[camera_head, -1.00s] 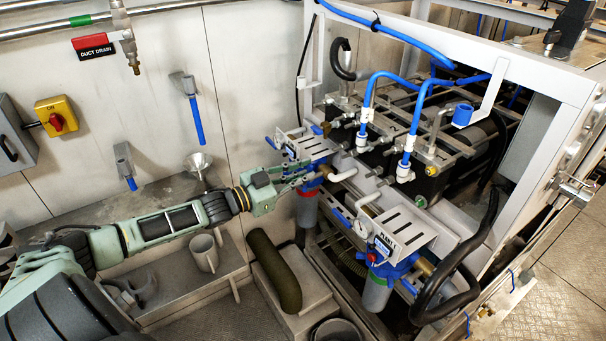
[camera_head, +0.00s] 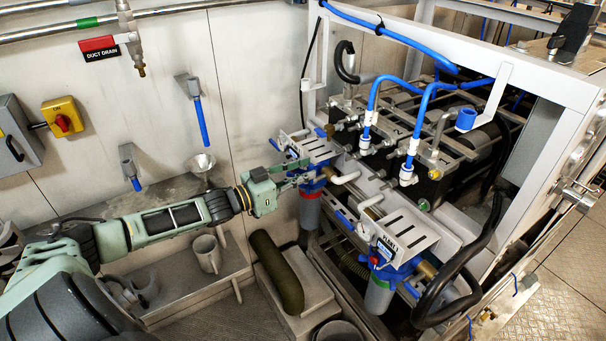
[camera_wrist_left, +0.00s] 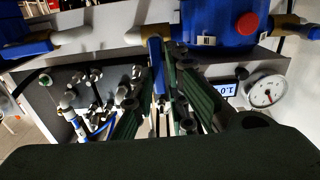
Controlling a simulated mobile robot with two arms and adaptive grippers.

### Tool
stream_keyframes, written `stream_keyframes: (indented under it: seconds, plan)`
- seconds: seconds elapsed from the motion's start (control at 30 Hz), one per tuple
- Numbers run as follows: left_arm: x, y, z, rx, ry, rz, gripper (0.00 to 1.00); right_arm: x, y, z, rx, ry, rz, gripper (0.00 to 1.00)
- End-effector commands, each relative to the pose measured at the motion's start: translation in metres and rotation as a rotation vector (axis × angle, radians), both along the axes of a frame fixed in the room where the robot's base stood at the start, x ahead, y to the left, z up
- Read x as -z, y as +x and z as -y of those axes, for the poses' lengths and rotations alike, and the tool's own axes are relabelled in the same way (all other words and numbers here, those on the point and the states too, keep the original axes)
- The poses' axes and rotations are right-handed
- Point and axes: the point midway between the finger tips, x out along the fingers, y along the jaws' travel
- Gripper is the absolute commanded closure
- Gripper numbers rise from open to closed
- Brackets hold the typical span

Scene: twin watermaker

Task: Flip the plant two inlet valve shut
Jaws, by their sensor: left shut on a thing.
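The far filter unit (camera_head: 318,150) has a bracket plate, a blue head and a red-ringed canister. My left gripper (camera_head: 303,176) reaches in from the left to its near side, below the plate. In the left wrist view a narrow blue valve handle (camera_wrist_left: 156,58) stands between the green fingers of the left gripper (camera_wrist_left: 162,92), which is shut on it. The handle's pivot end is not clear, and the handle is hidden by the fingers in the head view. My right gripper is not in view.
A nearer, similar filter unit (camera_head: 380,262) stands at lower right. A gauge (camera_wrist_left: 267,91) is right of the fingers. White frame posts (camera_head: 318,60), blue hoses (camera_head: 385,85) and a black hose (camera_head: 465,265) surround the rack. A grey mug (camera_head: 207,253) sits under my arm.

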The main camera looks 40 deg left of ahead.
Motion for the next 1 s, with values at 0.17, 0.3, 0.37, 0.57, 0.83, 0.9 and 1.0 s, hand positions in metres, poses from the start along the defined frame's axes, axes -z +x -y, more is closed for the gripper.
stream_keyframes:
  seconds: [0.17, 0.3, 0.37, 0.57, 0.83, 0.9, 1.0]
  plan:
    - [0.004, -0.002, 0.003, 0.004, -0.007, -0.007, 0.77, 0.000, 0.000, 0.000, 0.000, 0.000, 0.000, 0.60]
    - [0.002, -0.001, 0.002, 0.003, -0.004, -0.005, 0.70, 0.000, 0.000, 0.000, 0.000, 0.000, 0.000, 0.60]
    - [0.002, -0.001, 0.001, 0.002, -0.003, -0.003, 0.70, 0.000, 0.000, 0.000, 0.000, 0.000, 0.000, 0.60]
    - [0.001, -0.001, 0.000, 0.000, -0.001, -0.002, 0.70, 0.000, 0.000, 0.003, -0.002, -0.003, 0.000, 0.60]
    - [0.002, -0.018, -0.006, 0.001, -0.002, -0.005, 0.70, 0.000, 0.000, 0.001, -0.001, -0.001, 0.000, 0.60]
    - [0.003, -0.025, -0.009, 0.001, 0.000, -0.006, 0.70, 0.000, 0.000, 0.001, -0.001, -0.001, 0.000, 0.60]
    - [0.003, -0.036, -0.013, 0.002, -0.002, -0.006, 0.70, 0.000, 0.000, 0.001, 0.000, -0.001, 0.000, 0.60]
